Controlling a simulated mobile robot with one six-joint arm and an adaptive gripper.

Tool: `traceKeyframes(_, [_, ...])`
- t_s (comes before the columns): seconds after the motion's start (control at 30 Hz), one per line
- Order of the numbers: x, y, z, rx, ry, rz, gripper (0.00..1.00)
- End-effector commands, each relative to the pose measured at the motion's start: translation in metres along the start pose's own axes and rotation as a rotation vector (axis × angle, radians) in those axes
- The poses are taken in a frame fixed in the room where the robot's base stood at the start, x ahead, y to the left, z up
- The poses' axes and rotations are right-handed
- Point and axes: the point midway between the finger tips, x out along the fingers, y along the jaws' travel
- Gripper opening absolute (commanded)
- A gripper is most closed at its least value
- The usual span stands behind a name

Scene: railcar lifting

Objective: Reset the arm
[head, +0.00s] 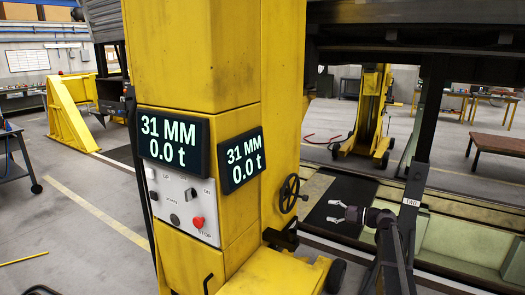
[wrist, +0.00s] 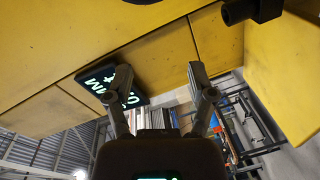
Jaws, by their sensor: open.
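My gripper (head: 335,211) is at the right in the head view, on my dark arm (head: 392,245). Its two pale fingers are spread apart and point left, with nothing between them. In the wrist view my gripper (wrist: 160,75) shows the same open fingers, with the yellow lifting jack (wrist: 200,30) filling the upper part behind them. In the head view the yellow lifting jack (head: 190,60) stands left of my gripper, with a gap between.
The jack bears two displays (head: 173,138) reading 31 MM and 0.0 t, a button panel (head: 184,205) with a red stop button (head: 198,222), and a black handwheel (head: 289,193). Another yellow jack (head: 365,120) stands behind. A brown bench (head: 500,143) is at the right.

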Motion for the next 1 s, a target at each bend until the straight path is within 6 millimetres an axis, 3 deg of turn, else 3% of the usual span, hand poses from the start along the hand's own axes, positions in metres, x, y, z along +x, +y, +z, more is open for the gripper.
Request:
traceKeyframes(0.27, [0.016, -0.034, -0.027, 0.220, -0.027, -0.134, 0.71])
traceKeyframes(0.47, [0.029, -0.072, -0.053, 0.464, -0.101, -0.277, 0.71])
traceKeyframes(1.0, [0.032, -0.163, -0.117, 1.076, -0.511, -0.541, 0.71])
